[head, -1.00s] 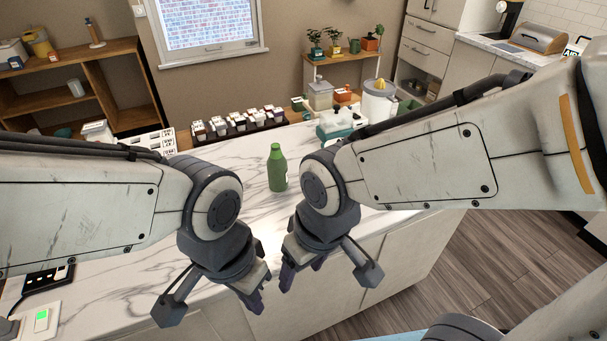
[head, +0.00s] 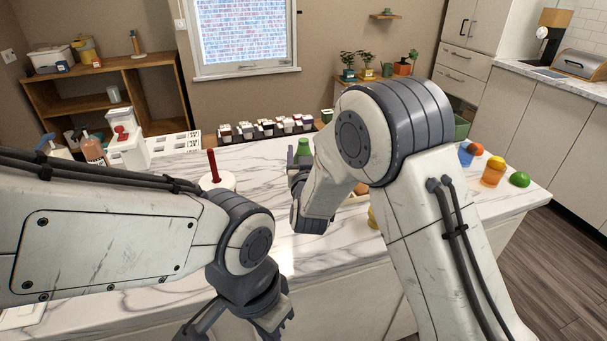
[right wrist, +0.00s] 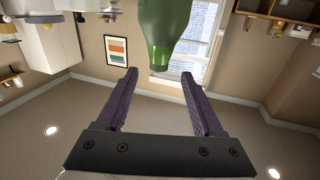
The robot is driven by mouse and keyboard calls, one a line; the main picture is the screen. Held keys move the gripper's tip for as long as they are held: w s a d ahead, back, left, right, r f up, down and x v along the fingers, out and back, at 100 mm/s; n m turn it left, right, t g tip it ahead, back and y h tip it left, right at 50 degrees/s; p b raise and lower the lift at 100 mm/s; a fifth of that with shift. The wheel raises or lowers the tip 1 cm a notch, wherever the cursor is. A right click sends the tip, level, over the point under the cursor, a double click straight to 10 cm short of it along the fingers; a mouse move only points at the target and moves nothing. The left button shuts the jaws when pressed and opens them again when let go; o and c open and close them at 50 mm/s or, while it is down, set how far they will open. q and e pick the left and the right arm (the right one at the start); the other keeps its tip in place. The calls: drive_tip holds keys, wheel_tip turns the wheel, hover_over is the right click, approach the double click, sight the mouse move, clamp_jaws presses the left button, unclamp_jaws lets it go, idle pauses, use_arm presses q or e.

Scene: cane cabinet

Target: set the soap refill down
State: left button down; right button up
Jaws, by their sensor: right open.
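The soap refill appears to be the green bottle (head: 304,147); only its top shows in the head view, behind my right gripper (head: 293,165). It stands on the marble counter (head: 350,241). In the right wrist view the green bottle (right wrist: 165,30) hangs into the picture from the top, just beyond the spread purple fingertips of my right gripper (right wrist: 158,73). The jaws are open, with nothing between them. My left gripper (head: 235,328) is low at the bottom edge of the head view, its fingertips mostly cut off.
A red stick on a white round base (head: 213,170) stands left of the bottle. A row of small boxes (head: 265,130) lies behind. At right are an orange cup (head: 492,173) and a green ball (head: 520,179). Pump bottles (head: 93,148) stand at left. The counter's middle front is clear.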

sight(303, 139)
drive_tip(key=w, duration=0.3)
drive_tip(key=shift+w+p, duration=0.15)
drive_tip(key=shift+p, duration=0.15)
drive_tip(key=w, duration=0.1)
drive_tip(key=w+p, duration=0.1)
drive_tip(key=w, duration=0.2)
drive_tip(key=shift+a+f, duration=0.1)
drive_tip(key=shift+f, duration=0.25)
drive_tip(key=shift+w+f+p, duration=0.1)
drive_tip(key=shift+w+p, duration=0.25)
drive_tip(key=shift+w, duration=0.3)
clamp_jaws()
